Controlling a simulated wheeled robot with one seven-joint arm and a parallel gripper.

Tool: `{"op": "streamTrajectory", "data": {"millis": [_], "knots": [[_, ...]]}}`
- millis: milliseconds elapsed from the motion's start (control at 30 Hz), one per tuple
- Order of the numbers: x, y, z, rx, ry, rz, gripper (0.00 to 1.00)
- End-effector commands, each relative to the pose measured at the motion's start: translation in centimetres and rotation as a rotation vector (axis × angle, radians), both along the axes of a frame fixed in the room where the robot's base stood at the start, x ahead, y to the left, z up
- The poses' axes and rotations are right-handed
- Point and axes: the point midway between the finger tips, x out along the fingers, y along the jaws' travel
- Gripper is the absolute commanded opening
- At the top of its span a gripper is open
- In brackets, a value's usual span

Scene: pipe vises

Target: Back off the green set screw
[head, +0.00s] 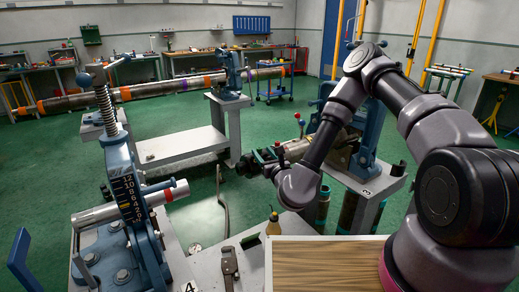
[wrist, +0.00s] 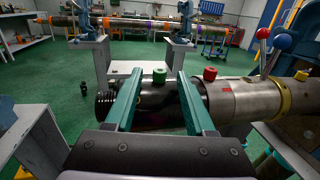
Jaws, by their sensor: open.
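The green set screw (wrist: 159,76) stands up from a black collar (wrist: 160,103) in the wrist view. My gripper (wrist: 158,86) is open, with one green finger to the left of the screw and one to the right. A gap shows on both sides of the screw. How far the fingertips are above or short of it I cannot tell. A red set screw (wrist: 210,74) stands right of the right finger. In the head view my gripper (head: 263,158) is at the end of the pipe (head: 296,149); the green screw cannot be made out there.
The grey pipe in the wrist view (wrist: 245,101) has a yellow ring (wrist: 283,97) and levers with a red knob (wrist: 263,33) and a blue knob (wrist: 282,41). In the head view, a blue vise (head: 120,190) stands left, and a wrench (head: 229,262) and bottle (head: 273,224) are in front.

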Motion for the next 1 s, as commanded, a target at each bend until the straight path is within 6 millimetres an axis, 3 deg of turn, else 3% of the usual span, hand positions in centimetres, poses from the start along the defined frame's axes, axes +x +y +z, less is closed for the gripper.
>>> {"op": "streamTrajectory", "data": {"millis": [233,633,767,800,1000], "knots": [[3.0,1.2,0.0,0.002,0.001,-0.002,0.55],[3.7,1.5,0.0,0.001,0.003,0.0,0.55],[3.7,1.5,0.0,0.001,0.003,0.0,0.05],[3.6,1.5,0.0,0.001,0.003,0.0,0.0],[3.7,1.5,0.0,0.001,0.001,0.004,0.0]]}}
